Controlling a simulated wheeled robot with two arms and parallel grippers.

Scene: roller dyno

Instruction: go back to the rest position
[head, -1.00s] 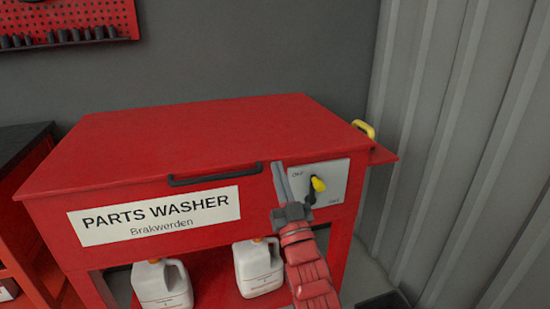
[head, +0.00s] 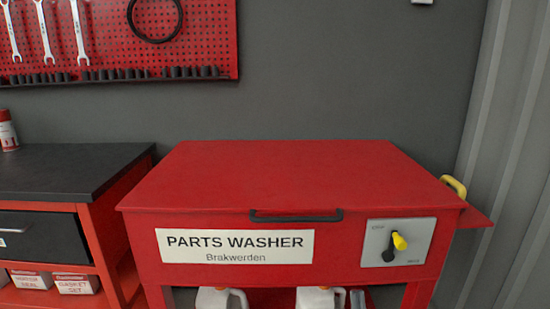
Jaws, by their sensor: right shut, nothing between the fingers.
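Only the grey fingertips of my right gripper (head: 357,299) show, at the bottom edge of the head view. They are shut and empty, below the front panel of the red parts washer (head: 290,180) and just right of a white jug (head: 318,298). They are apart from the switch plate (head: 375,232) with its yellow-tipped black knob (head: 399,241). The rest of my right arm is out of the picture. My left gripper is not in view.
The washer's lid is closed, with a black handle (head: 297,217) in front and a yellow handle (head: 453,186) at its right side. A black-topped workbench (head: 65,170) stands at the left. A red pegboard (head: 200,40) hangs on the grey wall.

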